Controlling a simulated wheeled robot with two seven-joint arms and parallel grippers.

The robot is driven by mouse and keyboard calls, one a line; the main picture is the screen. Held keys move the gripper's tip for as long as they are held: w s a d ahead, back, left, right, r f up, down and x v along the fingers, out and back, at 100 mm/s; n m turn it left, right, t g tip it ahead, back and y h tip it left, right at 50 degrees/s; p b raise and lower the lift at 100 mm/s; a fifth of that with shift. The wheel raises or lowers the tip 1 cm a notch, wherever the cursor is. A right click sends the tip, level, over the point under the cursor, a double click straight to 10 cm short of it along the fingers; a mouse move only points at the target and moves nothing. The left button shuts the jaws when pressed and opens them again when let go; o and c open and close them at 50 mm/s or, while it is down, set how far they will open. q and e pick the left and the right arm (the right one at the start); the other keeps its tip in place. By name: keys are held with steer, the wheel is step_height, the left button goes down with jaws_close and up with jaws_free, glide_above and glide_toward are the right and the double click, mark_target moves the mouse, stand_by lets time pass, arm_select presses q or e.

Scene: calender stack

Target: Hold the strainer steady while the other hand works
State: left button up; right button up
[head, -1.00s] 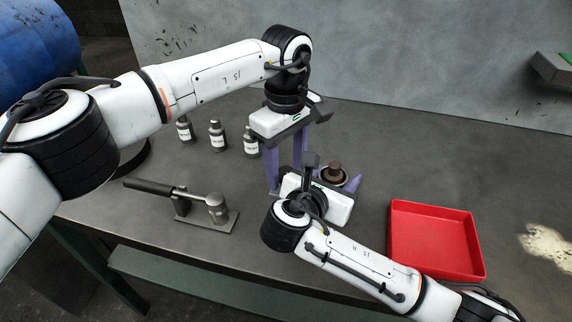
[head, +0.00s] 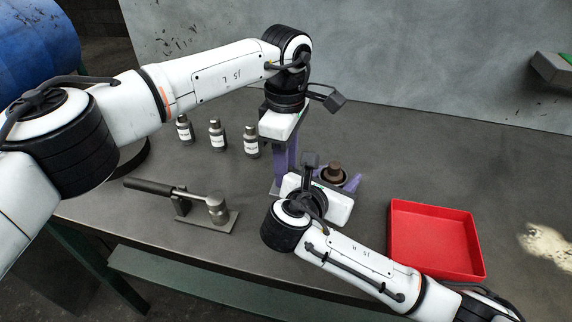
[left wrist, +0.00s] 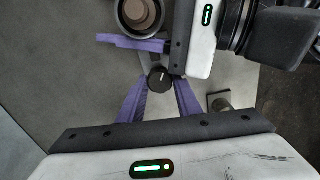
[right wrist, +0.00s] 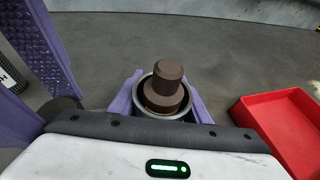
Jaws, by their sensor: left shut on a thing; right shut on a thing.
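A round metal cup (right wrist: 165,108) with a brown stepped cylinder (right wrist: 166,85) standing in it sits low over the table. My right gripper (right wrist: 165,98) is shut on the cup, its purple fingers on either side. The brown cylinder also shows in the head view (head: 334,170). I take the cup to be the strainer; its inside is mostly hidden. My left gripper (head: 284,178) points down beside it. In the left wrist view, its purple fingers are shut around a black knob (left wrist: 160,79) with a white mark, above a grey plate (left wrist: 157,108).
Three small labelled bottles (head: 217,135) stand behind left. A long-handled metal tool (head: 150,187) rests on a plate at the left. A red tray (head: 436,241) lies at the right. A blue barrel (head: 38,40) stands off the table. My two grippers are close together.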

arm_select(q)
steer(key=o, duration=1.1)
step_height(320, 180, up, 12)
